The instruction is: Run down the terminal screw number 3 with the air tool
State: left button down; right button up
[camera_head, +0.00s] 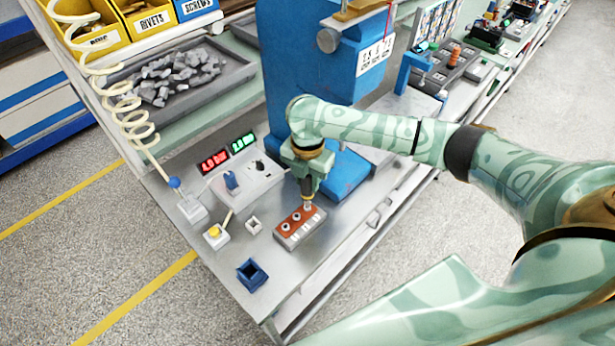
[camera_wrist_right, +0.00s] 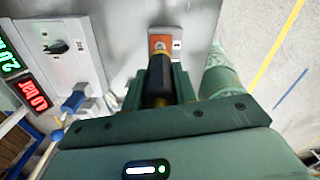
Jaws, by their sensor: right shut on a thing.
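The breaker block (camera_head: 290,236), with an orange top and a grey front, lies on the bench. Two round screw heads show on its top. My right gripper (camera_head: 307,184) is above the block's far right end, shut on a dark air tool (camera_head: 307,194) with a yellowish band. The tool points down and its tip is at that end; whether it sits in the screw cannot be told. In the right wrist view the black tool (camera_wrist_right: 158,88) stands between the fingers of the right gripper (camera_wrist_right: 160,82), with the orange block (camera_wrist_right: 159,42) beyond. My left gripper is not in view.
A panel (camera_head: 248,184) with red and green displays stands left of the block. Nearby are a yellow-button box (camera_head: 216,236), a small white holder (camera_head: 254,225) and a dark blue square cup (camera_head: 252,274). A coiled hose (camera_head: 128,115) hangs left. A blue column (camera_head: 300,60) rises behind.

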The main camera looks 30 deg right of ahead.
jog(key=shift+f, duration=0.15)
jog(key=shift+s+f+p, duration=0.1)
jog(key=shift+s+p, duration=0.05)
jog(key=shift+p, duration=0.35)
dwell(1.0)
notch_tip(320, 180, up, 7)
jog(key=p, duration=0.9)
jog(key=shift+r, duration=0.2)
jog(key=shift+f, duration=0.1)
